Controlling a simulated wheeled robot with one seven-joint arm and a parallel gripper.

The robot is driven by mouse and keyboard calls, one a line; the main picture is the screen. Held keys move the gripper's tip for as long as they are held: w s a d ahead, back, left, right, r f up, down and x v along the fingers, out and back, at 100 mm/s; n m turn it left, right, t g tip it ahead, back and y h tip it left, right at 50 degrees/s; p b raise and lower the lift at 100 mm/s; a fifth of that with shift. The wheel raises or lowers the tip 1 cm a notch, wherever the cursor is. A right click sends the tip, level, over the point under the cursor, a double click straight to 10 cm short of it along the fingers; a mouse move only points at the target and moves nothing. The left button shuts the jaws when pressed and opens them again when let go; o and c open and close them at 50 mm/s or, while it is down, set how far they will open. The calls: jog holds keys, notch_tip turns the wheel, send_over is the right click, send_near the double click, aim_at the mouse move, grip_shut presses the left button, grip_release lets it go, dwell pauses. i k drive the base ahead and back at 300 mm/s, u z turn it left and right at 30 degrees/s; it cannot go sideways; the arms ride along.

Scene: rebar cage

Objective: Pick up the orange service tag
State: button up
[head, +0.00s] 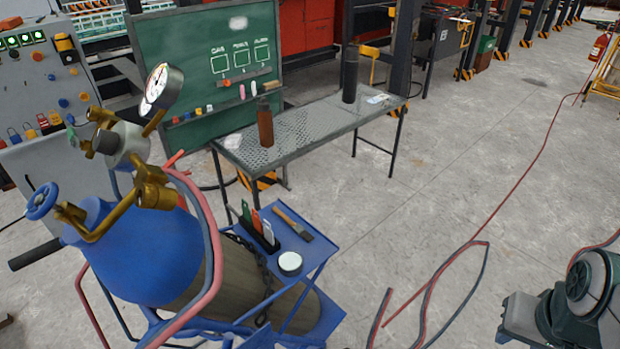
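An orange tag (256,221) stands upright in a small black holder (272,247) on the blue shelf of the gas-cylinder cart. A green tag (246,211) stands beside it on the left and a white tag (268,232) on the right. The lower part of the orange tag is hidden in the holder. Part of my arm shows at the lower right edge, well apart from the tags. My gripper is not in view.
A brush (292,224) and a round white-topped tin (290,263) lie near the holder. The blue cylinder (150,250) with hoses and gauge stands close on the left. A metal table (330,125) stands behind. Red and dark hoses (430,290) cross the otherwise clear floor.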

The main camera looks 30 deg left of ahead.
aim_at(257, 223)
jog(key=i, duration=3)
jog(key=u, duration=2.85)
jog(key=i, duration=0.85)
jog(key=u, duration=0.4)
